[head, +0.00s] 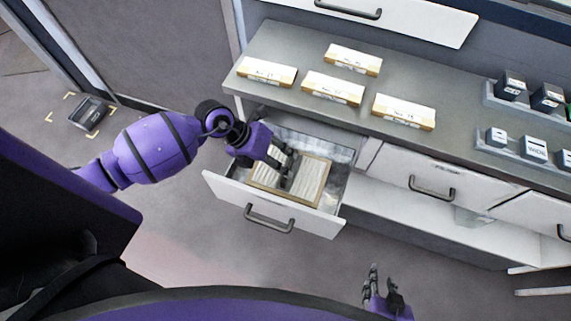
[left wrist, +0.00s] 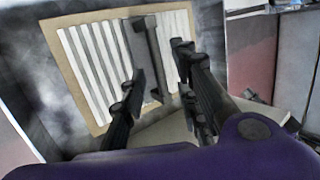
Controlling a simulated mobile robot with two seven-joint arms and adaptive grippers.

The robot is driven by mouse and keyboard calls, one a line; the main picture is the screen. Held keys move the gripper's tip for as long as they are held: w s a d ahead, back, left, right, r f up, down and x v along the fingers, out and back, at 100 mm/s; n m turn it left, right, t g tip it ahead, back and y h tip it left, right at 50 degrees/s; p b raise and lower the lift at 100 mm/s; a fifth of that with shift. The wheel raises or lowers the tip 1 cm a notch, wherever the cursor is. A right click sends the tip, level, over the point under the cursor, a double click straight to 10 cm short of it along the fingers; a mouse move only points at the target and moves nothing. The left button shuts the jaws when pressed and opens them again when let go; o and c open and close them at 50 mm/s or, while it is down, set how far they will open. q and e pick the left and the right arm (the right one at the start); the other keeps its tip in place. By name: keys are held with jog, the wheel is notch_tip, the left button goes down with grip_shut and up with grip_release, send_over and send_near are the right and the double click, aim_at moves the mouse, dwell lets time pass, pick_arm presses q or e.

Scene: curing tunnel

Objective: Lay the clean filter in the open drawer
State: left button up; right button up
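A filter with white pleats and a tan frame (head: 311,180) lies inside the open drawer (head: 225,187), near its front panel. The filter also shows in the left wrist view (left wrist: 92,62), with a dark bar handle (left wrist: 153,58) across its middle. My left gripper (head: 282,160) is over the filter in the drawer. In the left wrist view its fingers (left wrist: 163,82) are apart, with the handle seen between them; I cannot tell whether they touch it. My right gripper (head: 383,287) is open and empty, low in the head view, away from the drawer.
Several labelled boxes (head: 333,88) lie on the grey counter (head: 290,45) above the drawer. Dark and grey small units (head: 535,149) stand in trays at the right. Closed drawers (head: 425,172) are right of the open one. A dark device (head: 90,113) lies on the floor at left.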

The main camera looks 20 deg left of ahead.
pick_arm(q)
jog(key=v, duration=0.9)
jog(key=shift+r, duration=0.25)
